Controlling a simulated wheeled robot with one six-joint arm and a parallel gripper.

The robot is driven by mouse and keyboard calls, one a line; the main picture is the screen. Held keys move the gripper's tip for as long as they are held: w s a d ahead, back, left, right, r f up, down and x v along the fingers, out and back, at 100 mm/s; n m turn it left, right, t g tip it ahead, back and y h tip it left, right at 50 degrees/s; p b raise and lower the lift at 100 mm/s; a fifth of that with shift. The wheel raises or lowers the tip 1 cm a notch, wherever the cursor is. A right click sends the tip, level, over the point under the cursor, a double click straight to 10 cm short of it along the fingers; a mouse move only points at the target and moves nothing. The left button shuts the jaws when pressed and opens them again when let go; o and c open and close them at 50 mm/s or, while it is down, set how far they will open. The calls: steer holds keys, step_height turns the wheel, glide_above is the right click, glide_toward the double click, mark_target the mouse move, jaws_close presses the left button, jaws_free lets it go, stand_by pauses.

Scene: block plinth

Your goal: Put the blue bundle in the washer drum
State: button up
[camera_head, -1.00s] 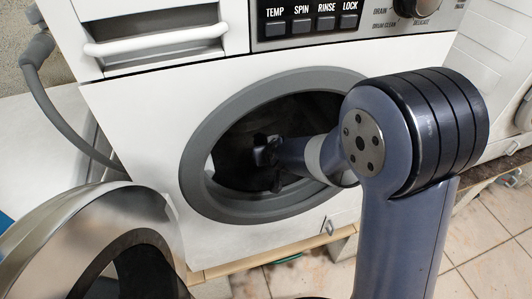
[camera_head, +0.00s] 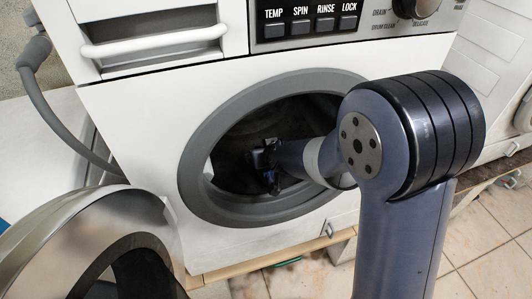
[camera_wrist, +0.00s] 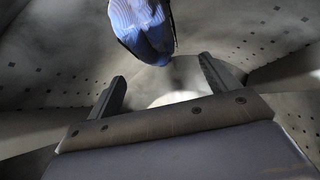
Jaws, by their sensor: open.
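The washer drum (camera_head: 235,140) is dark inside its round grey opening. My gripper (camera_head: 267,165) reaches through the opening and is inside the drum. In the wrist view my gripper (camera_wrist: 162,70) has its two fingers spread wide with nothing between them. The blue bundle (camera_wrist: 148,25), blue with pale stripes, is in the drum just beyond the fingertips and apart from them, cut off by the top edge of the view. The perforated drum wall (camera_wrist: 60,65) surrounds it. In the head view a small dark blue patch shows by the gripper; I cannot tell if it is the bundle.
The round washer door (camera_head: 60,235) stands open at lower left. A grey hose (camera_head: 50,105) hangs at the left, and the control panel (camera_head: 310,18) is above. Tiled floor (camera_head: 495,260) shows at lower right.

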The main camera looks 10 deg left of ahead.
steer(key=o, duration=0.4)
steer(key=shift+c, duration=0.2)
steer(key=shift+p+v, duration=1.5)
steer(key=shift+v, duration=2.05)
